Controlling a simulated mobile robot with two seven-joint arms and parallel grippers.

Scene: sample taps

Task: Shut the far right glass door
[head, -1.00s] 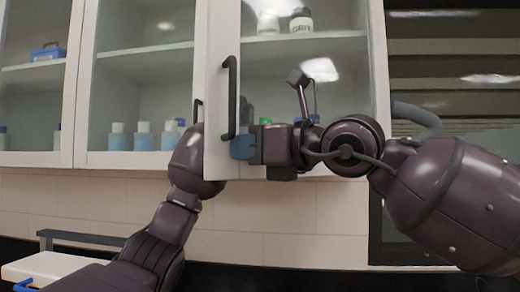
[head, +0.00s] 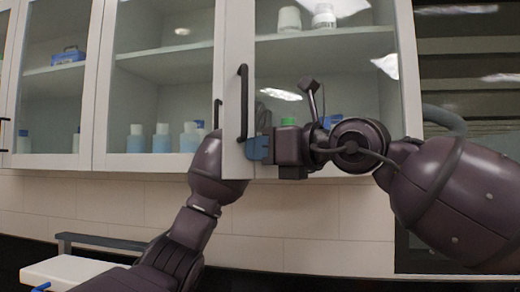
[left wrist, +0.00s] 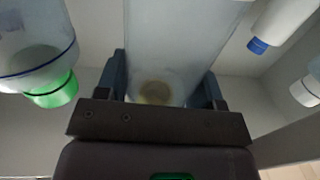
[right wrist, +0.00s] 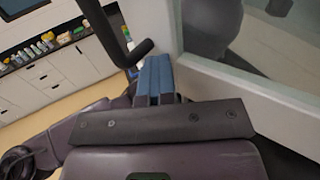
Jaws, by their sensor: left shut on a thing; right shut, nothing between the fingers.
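The far right glass door (head: 238,160), white-framed with a dark bar handle (head: 243,103), stands slightly ajar, its lower free edge forward of the cabinet. My right gripper (head: 258,148) is shut and empty, its blue fingertips at the door's frame just right of the handle. In the right wrist view the fingertips (right wrist: 153,78) are by the white frame (right wrist: 250,95) and below the handle (right wrist: 125,45). My left arm passes behind the door's free edge, hiding its gripper in the head view. In the left wrist view my left gripper (left wrist: 165,88) is shut on a translucent bottle (left wrist: 180,45).
White-capped blue bottles (head: 162,138) stand behind the neighbouring glass door. A green-capped bottle (left wrist: 50,70) is close beside my left gripper. White jars (head: 323,16) stand on the upper shelf. A white box (head: 62,272) is below at left. Dark slats are at right.

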